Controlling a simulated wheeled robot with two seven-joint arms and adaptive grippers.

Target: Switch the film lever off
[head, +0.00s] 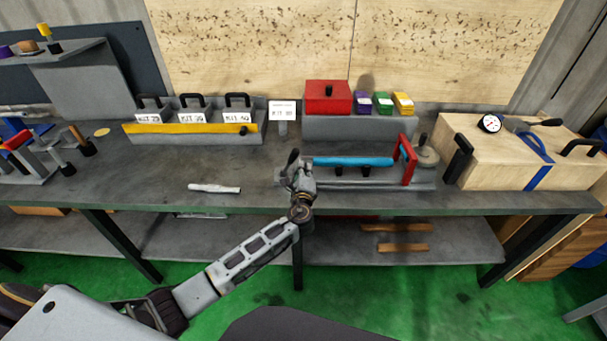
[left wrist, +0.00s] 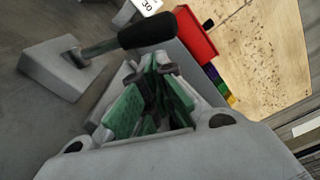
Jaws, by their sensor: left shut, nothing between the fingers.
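A lever with a black grip (left wrist: 148,30) and a short metal stem rises from a grey wedge-shaped base (left wrist: 62,68) in the left wrist view. I take it to be the film lever, but no label on it can be read. In the head view its dark grip (head: 293,157) shows just behind my left gripper (head: 300,178), which hides most of the rest. My left gripper, with green finger pads (left wrist: 150,98), is shut and empty. In the wrist view the fingertips are close beside the grip; I cannot tell whether they touch. My right gripper is not in view.
The grinder with a blue cylinder (head: 350,161) and red bracket (head: 408,158) stands right of the gripper. Behind is a grey block with a red box (head: 328,97). A white tool (head: 214,188) lies left on the workbench (head: 150,175); a wooden case (head: 490,165) stands right.

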